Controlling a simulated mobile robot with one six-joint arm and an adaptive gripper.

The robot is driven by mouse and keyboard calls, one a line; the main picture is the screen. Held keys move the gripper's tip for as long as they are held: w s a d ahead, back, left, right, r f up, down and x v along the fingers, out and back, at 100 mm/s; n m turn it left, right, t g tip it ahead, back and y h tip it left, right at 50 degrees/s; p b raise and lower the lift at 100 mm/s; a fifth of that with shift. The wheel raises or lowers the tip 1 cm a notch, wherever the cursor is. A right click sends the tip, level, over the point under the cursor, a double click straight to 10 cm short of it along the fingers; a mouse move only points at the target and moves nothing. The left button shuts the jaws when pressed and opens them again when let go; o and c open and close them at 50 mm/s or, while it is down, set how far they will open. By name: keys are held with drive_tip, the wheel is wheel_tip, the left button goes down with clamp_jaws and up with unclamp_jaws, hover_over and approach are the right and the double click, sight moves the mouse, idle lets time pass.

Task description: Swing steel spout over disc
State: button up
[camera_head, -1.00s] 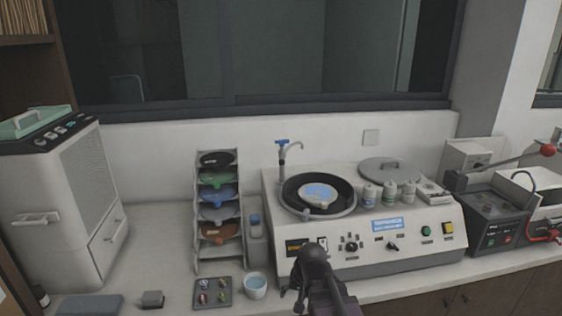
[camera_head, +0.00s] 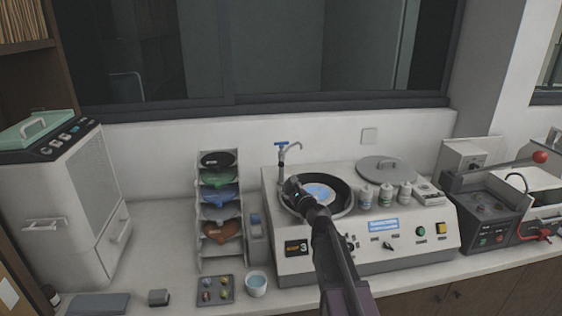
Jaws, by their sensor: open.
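The steel spout (camera_head: 291,149) with its blue tap handle (camera_head: 281,144) rises at the back left of the polishing machine (camera_head: 408,226). Its tip is bent to the right, near the rear left rim of the bowl. The disc (camera_head: 321,191), with a pale blue top, lies in the round black bowl (camera_head: 340,187). My gripper (camera_head: 291,187) is open and over the left part of the bowl, in front of and below the spout and apart from it. My arm hides the bowl's front left and part of the control panel.
Several bottles (camera_head: 387,193) and a grey lid (camera_head: 388,169) stand right of the bowl. A rack of coloured discs (camera_head: 220,210) stands left of the machine. A cup (camera_head: 256,284) and a small tray (camera_head: 215,289) are in front of the rack. A press with a red-knobbed lever (camera_head: 540,157) is at right.

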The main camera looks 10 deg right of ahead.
sight(283, 165)
drive_tip(key=m, duration=0.1)
drive_tip(key=w+d+r+m+h, duration=0.1)
drive_tip(key=d+m+t, duration=0.1)
drive_tip(key=shift+w+d+r+m+h, duration=0.2)
drive_tip(key=shift+d+r+m+h, duration=0.1)
drive_tip(key=shift+m, duration=0.1)
drive_tip(key=shift+w+a, duration=0.1)
drive_tip(key=shift+w, duration=0.05)
drive_tip(key=w+a, duration=0.1)
drive_tip(key=w, duration=0.8)
drive_tip(key=w+a, duration=0.1)
drive_tip(key=w, duration=0.3)
drive_tip(key=shift+w+a, duration=0.15)
drive_tip(key=shift+a, duration=0.15)
clamp_jaws()
drive_tip(key=shift+d, duration=0.15)
